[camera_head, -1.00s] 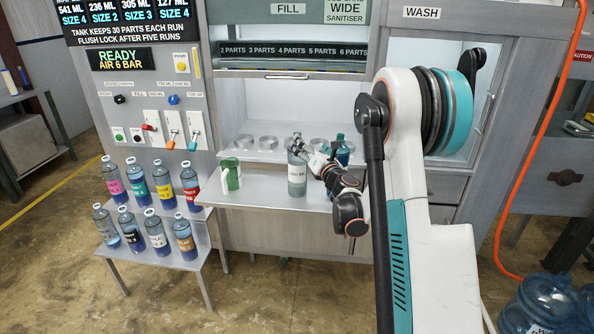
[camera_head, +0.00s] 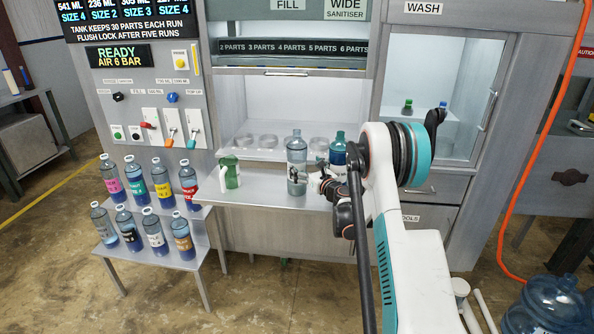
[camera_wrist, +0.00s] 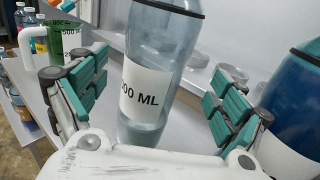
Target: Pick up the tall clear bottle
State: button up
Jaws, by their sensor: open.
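The tall clear bottle (camera_head: 296,160) stands upright on the grey shelf (camera_head: 262,190) in front of the fill bay. It has a white label, and in the wrist view the bottle (camera_wrist: 152,65) shows a label ending in "00 ML". My gripper (camera_head: 318,182) is at the bottle's lower right side in the head view. In the wrist view my gripper (camera_wrist: 150,100) is open, with one teal-padded finger on each side of the bottle and gaps between pads and bottle. The bottle's top is cut off there.
A blue-filled bottle (camera_head: 338,150) stands close on the right, near my right finger in the wrist view (camera_wrist: 298,110). A green and white jug (camera_head: 230,172) stands on the left. Several labelled bottles fill a stepped stand (camera_head: 190,262). Round holders (camera_head: 268,141) line the bay behind.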

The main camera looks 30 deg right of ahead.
jog(key=w, duration=0.1)
jog(key=w+b, duration=0.1)
jog(key=w, duration=0.1)
jog(key=w+b, duration=0.1)
jog(key=shift+w+a+f, duration=0.25)
jog(key=shift+a+f, duration=0.05)
jog(key=shift+a, duration=0.1)
jog(key=shift+w+r, duration=0.1)
jog(key=shift+w, duration=0.45)
jog(key=c, duration=1.4)
